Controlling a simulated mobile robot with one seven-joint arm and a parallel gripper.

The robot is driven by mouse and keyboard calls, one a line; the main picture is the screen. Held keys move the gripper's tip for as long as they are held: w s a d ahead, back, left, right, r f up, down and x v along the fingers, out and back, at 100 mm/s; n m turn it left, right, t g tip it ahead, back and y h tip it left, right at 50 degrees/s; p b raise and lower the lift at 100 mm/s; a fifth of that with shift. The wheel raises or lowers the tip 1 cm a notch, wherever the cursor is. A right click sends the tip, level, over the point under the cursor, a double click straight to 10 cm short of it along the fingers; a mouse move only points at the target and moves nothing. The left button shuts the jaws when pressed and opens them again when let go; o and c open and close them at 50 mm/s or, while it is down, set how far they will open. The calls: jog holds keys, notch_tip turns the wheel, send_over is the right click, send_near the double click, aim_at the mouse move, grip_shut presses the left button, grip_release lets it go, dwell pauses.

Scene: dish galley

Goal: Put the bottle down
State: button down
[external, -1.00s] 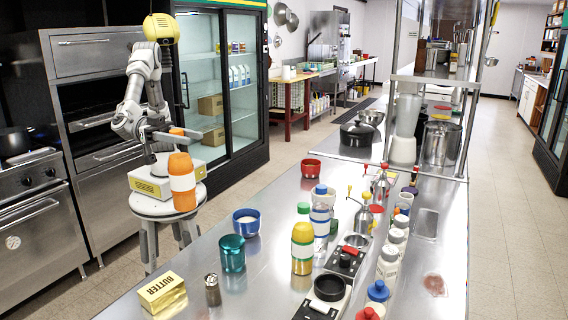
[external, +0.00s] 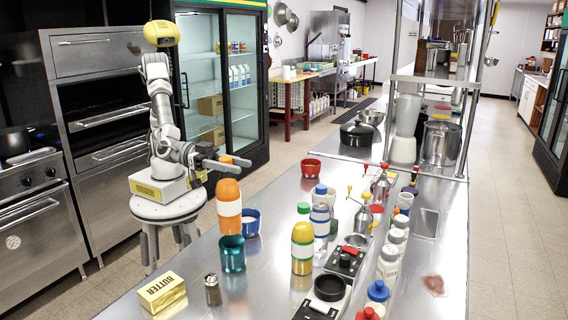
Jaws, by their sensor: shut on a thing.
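The orange bottle (external: 228,208) with a white band is upright, near the left edge of the steel counter. My gripper (external: 228,164) is shut on it near its top, with an orange part showing above the fingers.
A butter box (external: 162,292) and a shaker (external: 212,289) are at the near left. A red bowl (external: 311,168) is farther back.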

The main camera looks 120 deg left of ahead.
aim_at(232, 175)
jog(key=shift+f, duration=1.55)
jog(key=shift+f+b, duration=0.2)
jog(key=shift+b, duration=0.2)
jog(key=shift+c, duration=2.3)
grip_release()
jog(key=shift+r+p, duration=0.25)
jog(key=shift+p, duration=0.1)
jog(key=s, duration=1.2)
jog(key=shift+f, duration=0.15)
jog(key=shift+b, duration=0.35)
